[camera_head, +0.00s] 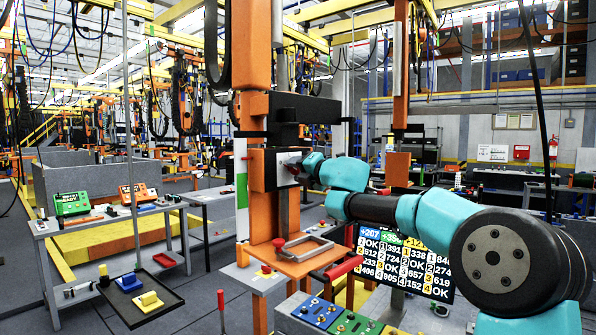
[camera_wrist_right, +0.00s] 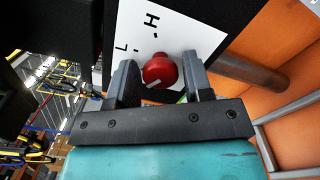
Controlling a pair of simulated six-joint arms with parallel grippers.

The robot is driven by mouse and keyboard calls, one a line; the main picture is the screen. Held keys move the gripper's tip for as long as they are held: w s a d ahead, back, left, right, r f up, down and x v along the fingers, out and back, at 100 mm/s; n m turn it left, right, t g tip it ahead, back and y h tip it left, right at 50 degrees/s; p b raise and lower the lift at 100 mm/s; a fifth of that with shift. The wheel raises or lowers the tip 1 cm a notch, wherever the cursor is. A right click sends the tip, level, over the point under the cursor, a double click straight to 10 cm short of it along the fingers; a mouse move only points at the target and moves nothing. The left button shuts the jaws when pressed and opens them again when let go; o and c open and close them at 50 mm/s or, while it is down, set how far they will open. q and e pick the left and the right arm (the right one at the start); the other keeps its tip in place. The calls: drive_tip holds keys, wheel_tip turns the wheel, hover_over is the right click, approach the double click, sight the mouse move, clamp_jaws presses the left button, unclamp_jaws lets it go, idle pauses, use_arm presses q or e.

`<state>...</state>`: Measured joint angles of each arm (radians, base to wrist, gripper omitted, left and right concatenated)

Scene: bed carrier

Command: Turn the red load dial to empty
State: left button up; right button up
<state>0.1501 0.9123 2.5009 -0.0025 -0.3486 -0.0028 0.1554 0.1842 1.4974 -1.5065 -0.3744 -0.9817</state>
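The red load dial (camera_wrist_right: 160,70) sits on a white plate (camera_wrist_right: 178,28) marked "L" and "H" in the right wrist view. A white line on the dial points down and left in that view. My right gripper (camera_wrist_right: 161,78) is open, with one finger on each side of the dial. The dial looks close to the left finger; I cannot tell whether they touch. In the head view my right gripper (camera_head: 294,169) is at the dark panel (camera_head: 264,170) on the orange column, and it hides the dial. My left gripper is not in view.
A button console (camera_head: 335,316) stands in front. A dark tray (camera_head: 162,300) and a bench (camera_head: 110,226) are at left.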

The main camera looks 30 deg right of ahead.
drive_tip(key=shift+o, duration=1.2)
drive_tip(key=v, duration=1.7)
drive_tip(key=shift+s, duration=0.2)
drive_tip(key=shift+r, duration=0.1)
